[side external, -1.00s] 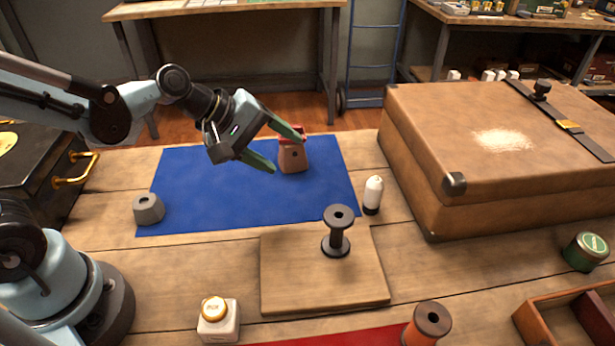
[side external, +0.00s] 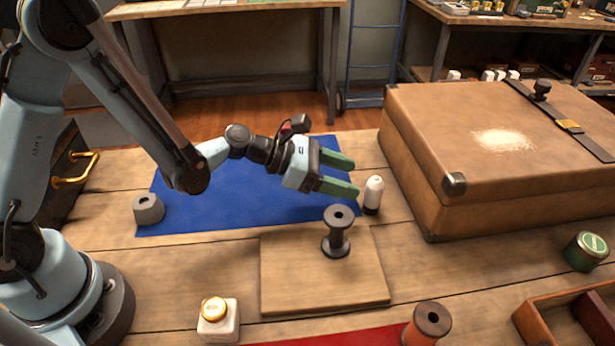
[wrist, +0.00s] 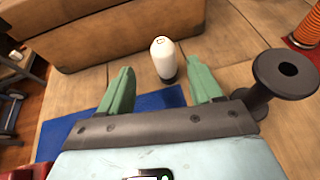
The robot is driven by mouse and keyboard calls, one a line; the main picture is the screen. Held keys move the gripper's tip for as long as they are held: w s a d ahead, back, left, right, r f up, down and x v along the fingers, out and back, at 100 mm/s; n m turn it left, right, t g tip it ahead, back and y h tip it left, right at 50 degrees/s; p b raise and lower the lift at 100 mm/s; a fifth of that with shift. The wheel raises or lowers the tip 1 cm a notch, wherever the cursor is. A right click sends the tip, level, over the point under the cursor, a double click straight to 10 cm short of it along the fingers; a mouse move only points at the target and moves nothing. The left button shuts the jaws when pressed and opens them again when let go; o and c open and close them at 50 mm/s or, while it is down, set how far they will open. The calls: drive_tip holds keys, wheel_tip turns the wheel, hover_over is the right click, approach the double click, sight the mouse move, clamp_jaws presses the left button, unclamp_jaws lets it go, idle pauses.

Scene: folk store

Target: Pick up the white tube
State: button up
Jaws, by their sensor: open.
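The white tube (side external: 373,193) stands upright on the wooden table, just right of the blue cloth. It has a dark base. My gripper (side external: 356,176) is open and empty, its green fingers pointing right toward the tube from a short distance. In the wrist view the white tube (wrist: 163,58) stands just beyond the gap between my open fingers (wrist: 160,88), closer to the right finger. No contact shows.
A dark spool (side external: 338,231) stands on a wooden board (side external: 290,281), close to my right finger in the wrist view. A large brown case (side external: 470,150) stands behind and right of the tube. A grey weight (side external: 149,208) is at left.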

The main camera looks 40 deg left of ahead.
sight(373, 195)
drive_tip(key=x, duration=0.8)
drive_tip(key=shift+d+f, duration=0.1)
drive_tip(key=shift+d, duration=0.3)
drive_tip(key=c, duration=0.8)
